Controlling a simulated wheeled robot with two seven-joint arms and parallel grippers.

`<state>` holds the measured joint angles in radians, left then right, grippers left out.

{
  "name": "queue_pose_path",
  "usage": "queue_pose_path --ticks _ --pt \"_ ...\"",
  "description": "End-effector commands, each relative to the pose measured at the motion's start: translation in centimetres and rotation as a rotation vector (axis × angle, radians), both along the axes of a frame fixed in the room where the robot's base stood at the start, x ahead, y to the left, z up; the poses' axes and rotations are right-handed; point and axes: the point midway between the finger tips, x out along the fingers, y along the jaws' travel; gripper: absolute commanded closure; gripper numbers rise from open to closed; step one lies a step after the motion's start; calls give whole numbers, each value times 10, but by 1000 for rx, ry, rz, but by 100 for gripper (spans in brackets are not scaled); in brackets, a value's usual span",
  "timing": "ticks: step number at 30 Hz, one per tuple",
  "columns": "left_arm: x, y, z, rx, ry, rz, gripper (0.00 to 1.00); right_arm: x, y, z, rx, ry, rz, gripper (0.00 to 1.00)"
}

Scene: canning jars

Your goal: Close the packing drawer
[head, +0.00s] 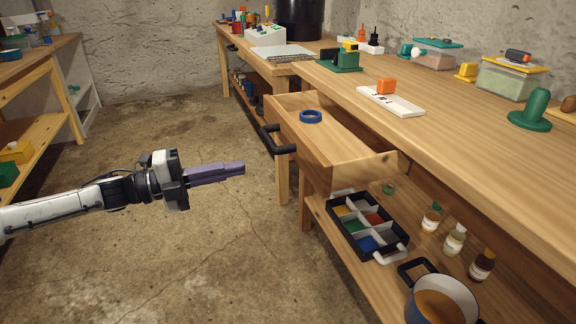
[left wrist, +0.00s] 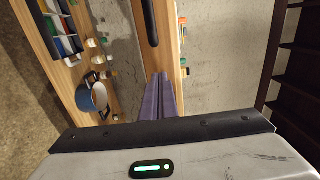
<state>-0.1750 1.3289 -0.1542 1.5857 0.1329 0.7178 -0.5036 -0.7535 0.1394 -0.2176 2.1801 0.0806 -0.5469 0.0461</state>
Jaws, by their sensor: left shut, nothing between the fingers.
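The packing drawer (head: 345,135) stands pulled open from the wooden workbench in the head view, with a blue ring (head: 311,116) lying inside it. Its black handle (head: 273,139) is on the front panel, and the handle also shows in the left wrist view (left wrist: 152,22). My left gripper (head: 243,168) has purple fingers, which are closed together and empty. It is in the air to the left of the drawer front and handle in the head view, apart from both. In the left wrist view the fingers (left wrist: 159,76) point toward the drawer front. My right gripper does not show.
Below the drawer, a shelf holds a divided black tray (head: 351,225), several small bottles and a pot (head: 441,300). The workbench top (head: 440,130) carries a white tray (head: 390,101) and other items. The concrete floor (head: 190,250) in front of the drawer is clear.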

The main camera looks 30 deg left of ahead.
Motion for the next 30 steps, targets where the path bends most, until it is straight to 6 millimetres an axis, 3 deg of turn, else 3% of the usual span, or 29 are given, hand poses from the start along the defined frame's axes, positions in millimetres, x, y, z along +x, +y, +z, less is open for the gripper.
queue_pose_path --ticks 12,30 --pt "33 -29 1 -5 -5 0 100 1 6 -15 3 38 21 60" --pt "91 -78 1 -6 0 2 100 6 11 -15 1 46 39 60"
